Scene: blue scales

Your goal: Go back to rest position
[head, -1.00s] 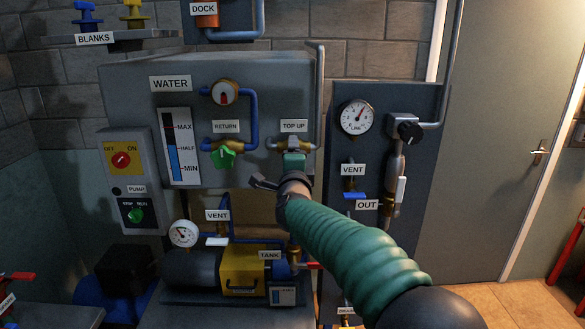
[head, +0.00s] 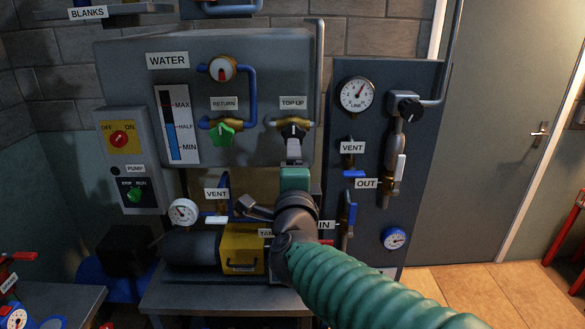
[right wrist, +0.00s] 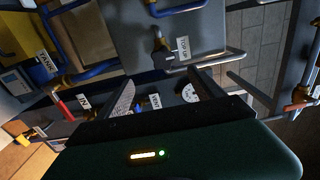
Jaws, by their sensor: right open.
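My right gripper (head: 293,150) is in the middle of the head view, on the green-sleeved arm that comes in from the lower right. It appears just below the black TOP UP valve knob (head: 293,131). In the right wrist view its two fingers (right wrist: 160,78) are spread apart with nothing between them. The TOP UP knob (right wrist: 164,58) shows beyond the fingers there, apart from them. My left gripper is in neither view. My right arm hides part of the TANK label and the pipework behind it.
The grey WATER panel (head: 240,75) stands ahead with the green RETURN valve (head: 222,132). A dark gauge panel (head: 350,125) is to its right. The yellow tank box (head: 242,250) sits below. A door (head: 500,120) and open floor (head: 470,285) lie to the right.

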